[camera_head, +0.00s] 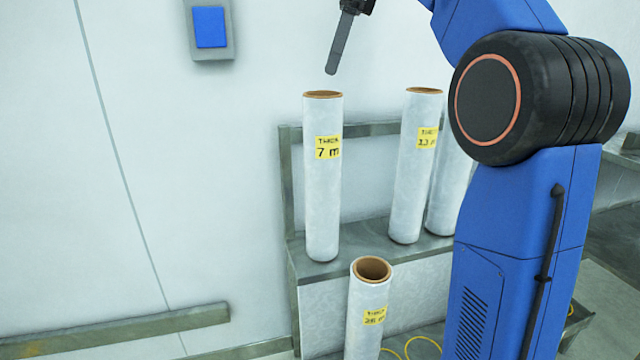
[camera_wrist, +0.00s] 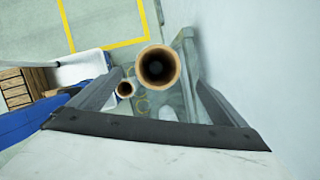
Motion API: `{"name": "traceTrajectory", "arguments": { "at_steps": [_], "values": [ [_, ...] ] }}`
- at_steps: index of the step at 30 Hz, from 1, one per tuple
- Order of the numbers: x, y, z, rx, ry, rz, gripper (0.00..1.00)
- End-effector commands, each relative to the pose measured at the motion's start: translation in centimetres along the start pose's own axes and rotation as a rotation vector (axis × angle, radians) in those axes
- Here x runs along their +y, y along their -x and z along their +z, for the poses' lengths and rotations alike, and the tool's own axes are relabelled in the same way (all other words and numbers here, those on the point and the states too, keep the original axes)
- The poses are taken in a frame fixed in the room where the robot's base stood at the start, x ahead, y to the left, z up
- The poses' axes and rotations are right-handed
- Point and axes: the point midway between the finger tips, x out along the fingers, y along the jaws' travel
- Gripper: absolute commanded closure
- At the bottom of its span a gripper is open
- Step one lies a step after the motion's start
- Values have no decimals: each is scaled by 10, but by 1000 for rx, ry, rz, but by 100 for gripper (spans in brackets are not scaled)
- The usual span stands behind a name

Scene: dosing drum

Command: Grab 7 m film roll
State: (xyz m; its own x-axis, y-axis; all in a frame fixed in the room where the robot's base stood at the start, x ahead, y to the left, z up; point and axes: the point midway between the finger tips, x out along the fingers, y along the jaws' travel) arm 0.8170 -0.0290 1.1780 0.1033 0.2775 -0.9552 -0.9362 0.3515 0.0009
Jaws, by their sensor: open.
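The 7 m film roll (camera_head: 323,185) stands upright on a grey metal shelf in the head view, a white tube with a brown core and a yellow "7 m" label. My gripper (camera_head: 333,66) is above its top and apart from it; one dark finger shows there, pointing down. In the wrist view my gripper (camera_wrist: 159,80) is open, its fingers spread on either side. A round brown core end (camera_wrist: 158,66) shows between them, which appears to be the 7 m roll seen from above. Nothing is held.
Another labelled roll (camera_head: 415,170) stands to the right on the shelf (camera_head: 345,262), with one more partly hidden behind my arm. A lower roll (camera_head: 368,310) stands in front. A pale wall (camera_head: 220,130) with a blue-fronted box (camera_head: 210,28) is at the left.

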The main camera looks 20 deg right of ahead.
Motion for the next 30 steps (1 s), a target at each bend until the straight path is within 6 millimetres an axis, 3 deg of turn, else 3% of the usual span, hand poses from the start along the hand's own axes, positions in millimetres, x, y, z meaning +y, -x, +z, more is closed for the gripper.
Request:
{"name": "traceTrajectory", "arguments": {
  "at_steps": [12, 23, 30],
  "values": [
    [1, -71, 0, 1, 2, 1, 4],
    [2, -98, -1, 1, 1, 0, 4],
    [5, -130, -2, 1, 2, 1, 4]
  ]
}}
